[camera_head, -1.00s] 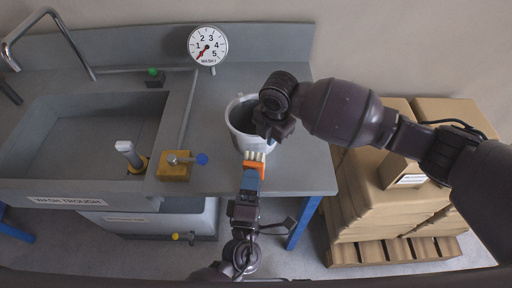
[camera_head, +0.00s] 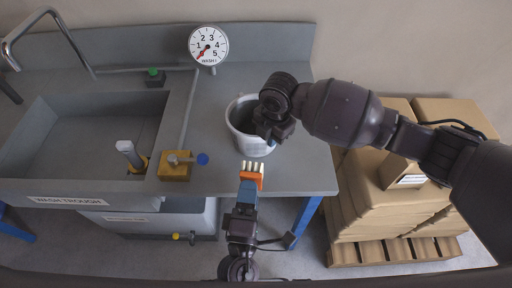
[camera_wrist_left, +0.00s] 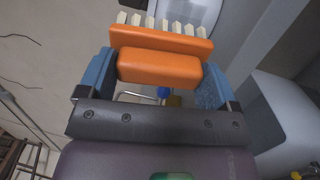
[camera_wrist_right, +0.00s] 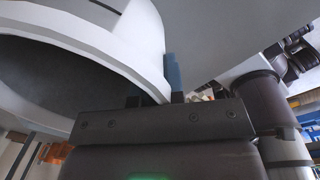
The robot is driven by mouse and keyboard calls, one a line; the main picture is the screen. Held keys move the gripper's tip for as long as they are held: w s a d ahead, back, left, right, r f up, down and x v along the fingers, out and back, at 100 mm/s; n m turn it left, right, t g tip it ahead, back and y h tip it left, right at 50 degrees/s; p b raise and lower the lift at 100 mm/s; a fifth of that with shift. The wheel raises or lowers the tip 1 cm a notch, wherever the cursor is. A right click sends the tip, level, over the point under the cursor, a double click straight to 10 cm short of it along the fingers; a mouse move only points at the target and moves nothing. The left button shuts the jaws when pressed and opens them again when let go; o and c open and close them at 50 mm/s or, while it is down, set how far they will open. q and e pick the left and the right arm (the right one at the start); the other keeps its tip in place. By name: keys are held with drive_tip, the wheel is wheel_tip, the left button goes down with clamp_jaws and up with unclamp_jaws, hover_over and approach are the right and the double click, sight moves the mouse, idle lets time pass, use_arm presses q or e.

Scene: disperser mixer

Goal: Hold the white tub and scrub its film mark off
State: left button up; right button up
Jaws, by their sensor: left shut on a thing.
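The white tub (camera_head: 252,146) stands upright on the grey bench, right of the trough. My right gripper (camera_head: 274,134) is at the tub's right rim. In the right wrist view its jaws (camera_wrist_right: 158,92) are close together with the tub wall (camera_wrist_right: 146,50) between them. My left gripper (camera_head: 246,196) is shut on an orange brush (camera_head: 251,178) with pale bristles, which also shows in the left wrist view (camera_wrist_left: 160,66). The bristles point toward the tub's near side, with a small gap between. I cannot make out the film mark in any view.
The wash trough (camera_head: 80,201) with a grey post inside lies at left. A yellow block with a blue-knobbed lever (camera_head: 175,171) sits between trough and tub. A dial (camera_head: 208,46) stands behind. The bench's right front is clear.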

use_arm(q)
drive_tip(key=shift+r, duration=0.2)
use_arm(e)
drive_tip(key=shift+r, duration=0.15)
use_arm(q)
drive_tip(key=shift+w+r+p, duration=0.1)
drive_tip(key=shift+r+p, duration=0.55)
drive_tip(key=shift+r, duration=0.15)
use_arm(e)
drive_tip(key=shift+r, duration=0.6)
drive_tip(key=o, duration=0.6)
drive_tip(key=r, duration=1.2)
drive_tip(key=shift+s+d, duration=0.3)
drive_tip(key=shift+d, duration=0.05)
